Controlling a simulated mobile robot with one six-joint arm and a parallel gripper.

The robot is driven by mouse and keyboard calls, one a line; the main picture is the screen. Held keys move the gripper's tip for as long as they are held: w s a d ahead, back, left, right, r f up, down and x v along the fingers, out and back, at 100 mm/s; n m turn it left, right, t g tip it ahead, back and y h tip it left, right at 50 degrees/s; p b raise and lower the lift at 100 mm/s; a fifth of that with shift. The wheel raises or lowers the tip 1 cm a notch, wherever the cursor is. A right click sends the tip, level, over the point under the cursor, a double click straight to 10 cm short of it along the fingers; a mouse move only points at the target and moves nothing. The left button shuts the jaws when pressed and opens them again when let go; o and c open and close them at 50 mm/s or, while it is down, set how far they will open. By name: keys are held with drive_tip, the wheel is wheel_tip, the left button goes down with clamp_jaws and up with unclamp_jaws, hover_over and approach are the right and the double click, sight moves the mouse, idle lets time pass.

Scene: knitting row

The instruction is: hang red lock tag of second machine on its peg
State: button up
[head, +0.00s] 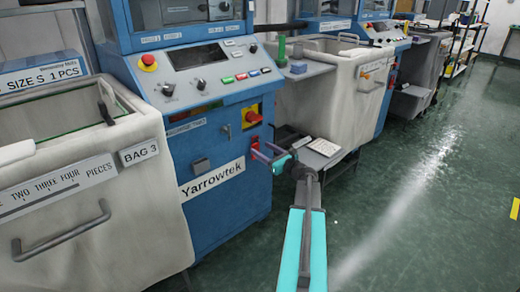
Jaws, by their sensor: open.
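The blue machine (215,100) with the Yarrowtek label fills the middle of the head view. A red rotary switch on a yellow plate (251,116) sits on its front, near the right edge. My gripper (262,153) is open just below that switch, close to the machine's right front edge. A small red piece (255,143) shows between the switch and my fingers; it may be the lock tag, but it is too small to tell. I cannot tell whether my fingers touch it. A small fitting (226,131) sits left of the switch; I cannot tell if it is the peg.
A cream bin (85,190) marked BAG 3 stands at the left. The green floor (430,200) at the right is clear.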

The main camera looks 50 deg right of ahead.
drive_tip(key=s+p, duration=0.1)
drive_tip(key=s, duration=1)
drive_tip(key=shift+s+a, duration=0.2)
drive_tip(key=shift+a, duration=0.2)
drive_tip(key=shift+w, duration=0.1)
